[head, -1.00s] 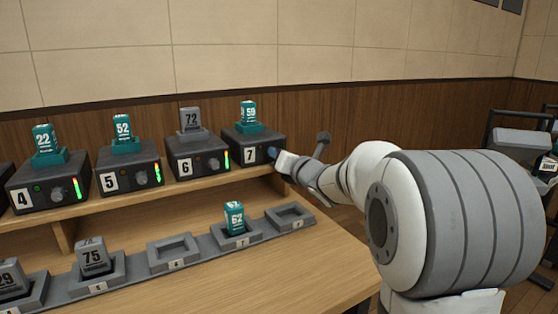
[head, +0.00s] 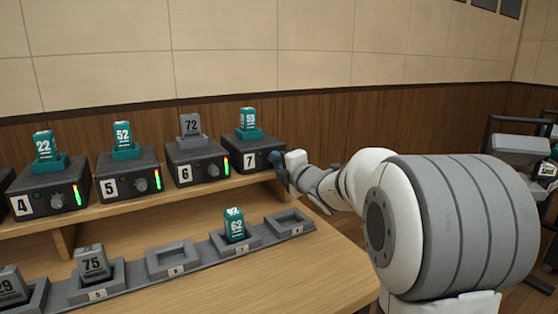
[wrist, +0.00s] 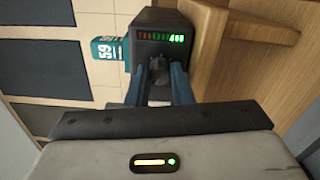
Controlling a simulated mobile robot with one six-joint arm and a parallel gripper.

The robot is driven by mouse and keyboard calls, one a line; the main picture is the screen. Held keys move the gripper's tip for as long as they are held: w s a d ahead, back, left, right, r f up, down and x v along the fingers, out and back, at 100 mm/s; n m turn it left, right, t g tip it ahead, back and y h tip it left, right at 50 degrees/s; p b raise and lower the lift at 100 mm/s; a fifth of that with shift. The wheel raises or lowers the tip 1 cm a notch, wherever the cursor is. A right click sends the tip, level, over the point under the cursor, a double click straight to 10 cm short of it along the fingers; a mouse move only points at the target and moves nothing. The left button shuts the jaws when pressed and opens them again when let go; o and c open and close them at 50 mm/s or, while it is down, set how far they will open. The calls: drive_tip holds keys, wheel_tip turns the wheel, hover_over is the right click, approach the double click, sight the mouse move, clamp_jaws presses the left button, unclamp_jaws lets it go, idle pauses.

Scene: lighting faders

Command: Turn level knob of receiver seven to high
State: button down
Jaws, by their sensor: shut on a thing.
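Receiver seven (head: 252,159) is a dark box with a white "7" label at the right end of the shelf. A teal pack marked 59 (head: 248,121) sits on top of it. In the wrist view, my gripper (wrist: 160,72) is at the receiver's front, with its two blue-grey fingers shut on the dark level knob (wrist: 159,66). The receiver's level bar (wrist: 174,39) shows green lit segments at one end and dim red ones at the other. In the head view my gripper (head: 283,165) hides the knob and bar.
Receivers six (head: 200,170), five (head: 122,183) and four (head: 45,198) stand to the left on the shelf. Below, a charging rail (head: 190,262) holds several packs, including teal 62 (head: 235,227). The desk front (head: 290,275) is clear.

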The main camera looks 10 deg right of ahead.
drive_tip(key=m+p, duration=0.7)
drive_tip(key=m, duration=0.7)
drive_tip(key=m+p, duration=0.7)
drive_tip(key=m, duration=0.8)
drive_tip(key=shift+s+a, duration=0.1)
drive_tip(key=shift+a, duration=0.1)
drive_tip(key=m+p, duration=0.2)
drive_tip(key=m, duration=0.2)
drive_tip(key=shift+m+p, duration=0.3)
drive_tip(key=shift+p, duration=0.1)
drive_tip(key=shift+m+p, duration=0.85)
drive_tip(key=shift+m, duration=1.15)
drive_tip(key=c, duration=1.3)
unclamp_jaws()
